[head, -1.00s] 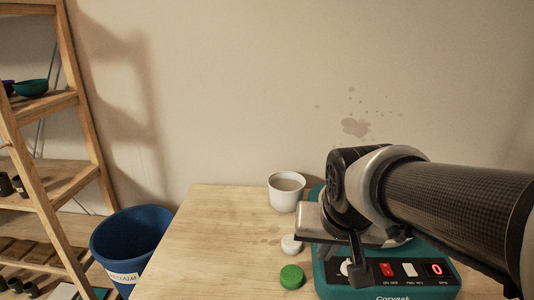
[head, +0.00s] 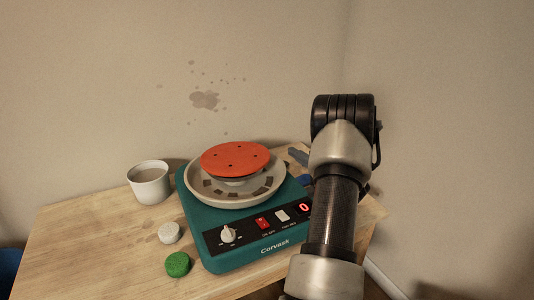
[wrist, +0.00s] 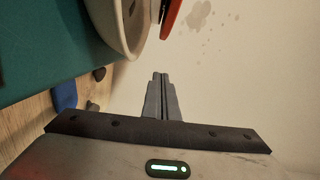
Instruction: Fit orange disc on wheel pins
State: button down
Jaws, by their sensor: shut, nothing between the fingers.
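The orange disc (head: 235,158) lies on top of the pottery wheel, over the grey wheel head (head: 238,181). The pale splash pan (head: 265,195) rings the wheel head on the teal wheel base (head: 215,258). In the wrist view, my gripper (wrist: 160,76) is shut and empty, its grey fingers together. The fingers point toward the edge of the orange disc (wrist: 171,18), apart from it. In the head view, my arm mostly hides the gripper, right of the wheel.
A white cup (head: 149,184) stands left of the wheel on the wooden table (head: 100,240). A white round piece (head: 169,233) and a green one (head: 177,264) lie in front of it. A blue object (wrist: 63,92) lies beside the wheel base. The table's left part is clear.

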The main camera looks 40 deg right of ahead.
aim_at(279, 158)
jog(key=shift+s+d+f+y, duration=0.2)
jog(key=shift+s+f+y, duration=0.2)
jog(key=shift+s+f, duration=0.4)
jog(key=w+b, duration=0.2)
jog(key=w, duration=0.7)
jog(key=shift+w, duration=0.3)
jog(key=shift+w+a, duration=0.1)
jog(key=shift+a, duration=0.2)
jog(key=shift+s+a+r+b, duration=0.1)
jog(key=shift+s+a+b, duration=0.2)
jog(key=shift+a, duration=0.45)
jog(key=shift+s+a+b, duration=0.15)
jog(key=shift+s+a, duration=0.1)
jog(key=shift+a, duration=0.5)
jog(key=shift+s+a+r+m+p, duration=0.1)
jog(key=shift+s+a+m+p, duration=0.1)
jog(key=shift+a+p, duration=0.25)
jog(key=shift+s+a+r+m+p, duration=0.15)
jog(key=shift+a+p, duration=0.2)
jog(key=shift+a, duration=0.2)
jog(key=shift+f, duration=0.25)
jog(key=shift+w+d, duration=0.1)
